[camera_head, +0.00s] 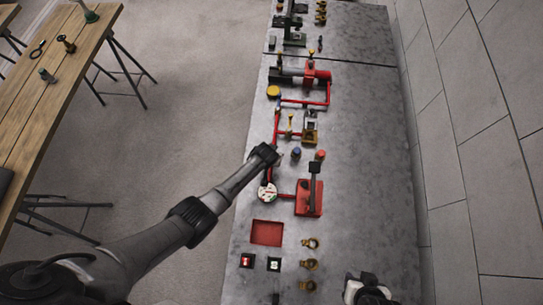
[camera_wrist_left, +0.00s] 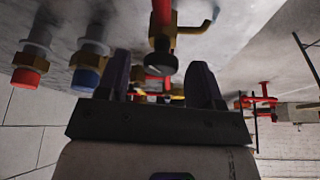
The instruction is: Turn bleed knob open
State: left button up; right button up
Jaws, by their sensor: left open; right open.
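My left gripper (camera_head: 276,156) reaches in over the near edge of the grey panel, left of a blue knob (camera_head: 296,152) and a red knob (camera_head: 320,155). In the left wrist view its two dark fingers (camera_wrist_left: 163,85) stand apart and empty. A fitting with a dark round knob (camera_wrist_left: 161,62) and a red stem shows beyond and between the fingers, with no contact visible. The blue knob (camera_wrist_left: 86,78) and red knob (camera_wrist_left: 27,77) also hang there, to the left. No label shows which one is the bleed knob. My right gripper (camera_head: 368,290) is open above the panel's lower right.
The grey panel (camera_head: 365,130) also carries a round gauge (camera_head: 268,192), a red block with a dark lever (camera_head: 309,196), red pipes (camera_head: 329,92) and brass fittings (camera_head: 309,264). A tiled wall (camera_head: 480,120) runs along the right. A wooden table (camera_head: 50,95) stands at left.

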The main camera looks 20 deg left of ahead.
pick_arm(q)
jog(key=shift+s+r, duration=0.15)
jog(key=shift+r, duration=0.4)
jog(key=p+v, duration=0.2)
jog(key=v, duration=1)
jog(key=shift+s+r, duration=0.15)
jog(key=shift+r, duration=0.15)
